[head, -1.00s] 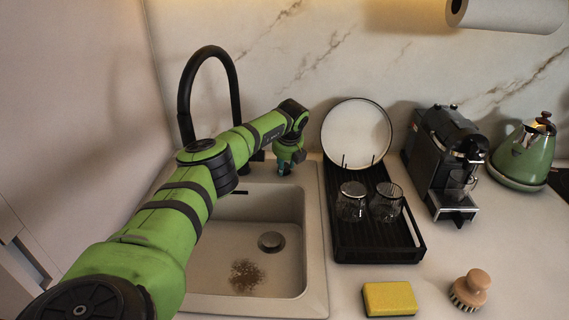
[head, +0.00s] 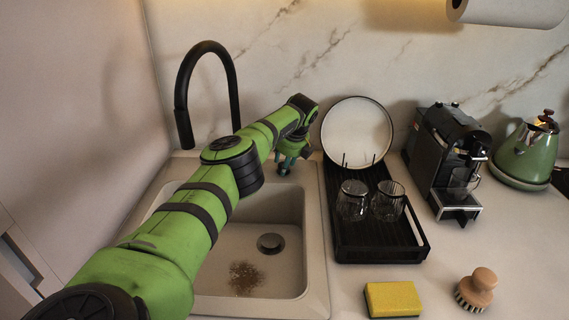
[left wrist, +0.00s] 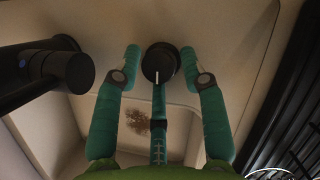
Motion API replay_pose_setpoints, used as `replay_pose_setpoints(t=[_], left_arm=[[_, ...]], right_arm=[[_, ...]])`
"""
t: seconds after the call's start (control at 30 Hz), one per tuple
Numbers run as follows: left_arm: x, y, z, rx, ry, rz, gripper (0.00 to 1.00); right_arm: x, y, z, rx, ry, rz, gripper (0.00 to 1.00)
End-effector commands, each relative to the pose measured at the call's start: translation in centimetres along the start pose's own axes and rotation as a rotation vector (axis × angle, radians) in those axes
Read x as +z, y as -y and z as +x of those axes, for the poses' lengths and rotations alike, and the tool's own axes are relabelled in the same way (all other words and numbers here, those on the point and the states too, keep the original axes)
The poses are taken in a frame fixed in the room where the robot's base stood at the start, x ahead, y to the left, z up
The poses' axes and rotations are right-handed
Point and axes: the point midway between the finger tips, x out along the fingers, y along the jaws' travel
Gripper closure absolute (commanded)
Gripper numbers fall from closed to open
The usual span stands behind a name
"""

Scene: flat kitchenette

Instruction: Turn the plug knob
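The plug knob (left wrist: 158,60) is a round black knob on the sink's back ledge, with a pale line pointing down toward the basin in the left wrist view. My left gripper (head: 287,166) points down at the ledge, right of the tap. In the left wrist view its teal fingers (left wrist: 161,56) are open, with one fingertip on each side of the knob and a third finger below it. Gaps show between the side fingertips and the knob; I cannot tell whether the third finger touches it. In the head view the knob is not clearly made out. My right gripper is not in view.
The black tap (head: 183,100) stands close on the left. The sink (head: 315,270) has a round drain plug (head: 270,243) and brown dirt (head: 245,278). Right of it are a black rack (head: 375,248) with a plate (head: 357,130) and glasses, a sponge (head: 393,299) and a brush (head: 477,288).

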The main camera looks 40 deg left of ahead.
Motion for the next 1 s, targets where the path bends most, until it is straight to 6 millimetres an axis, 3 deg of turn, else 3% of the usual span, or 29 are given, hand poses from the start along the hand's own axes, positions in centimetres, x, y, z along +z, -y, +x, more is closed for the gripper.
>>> replay_pose_setpoints(t=[0.27,0.47,0.57,0.8,1.0], left_arm=[[0.0,-0.1,0.0,0.002,-0.002,0.001,0.57],[0.0,0.0,-1.4,0.000,-0.001,0.003,0.57],[0.1,-0.1,-2.8,-0.001,0.001,0.003,0.57],[0.0,0.1,-8.3,-0.002,0.000,0.002,0.57],[0.0,0.1,-11.1,0.000,0.000,0.001,0.57]], right_arm=[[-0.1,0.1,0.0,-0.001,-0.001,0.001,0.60],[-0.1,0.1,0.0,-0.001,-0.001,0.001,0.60],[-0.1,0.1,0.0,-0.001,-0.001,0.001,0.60],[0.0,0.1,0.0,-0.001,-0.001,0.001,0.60],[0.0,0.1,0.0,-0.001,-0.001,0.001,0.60]])
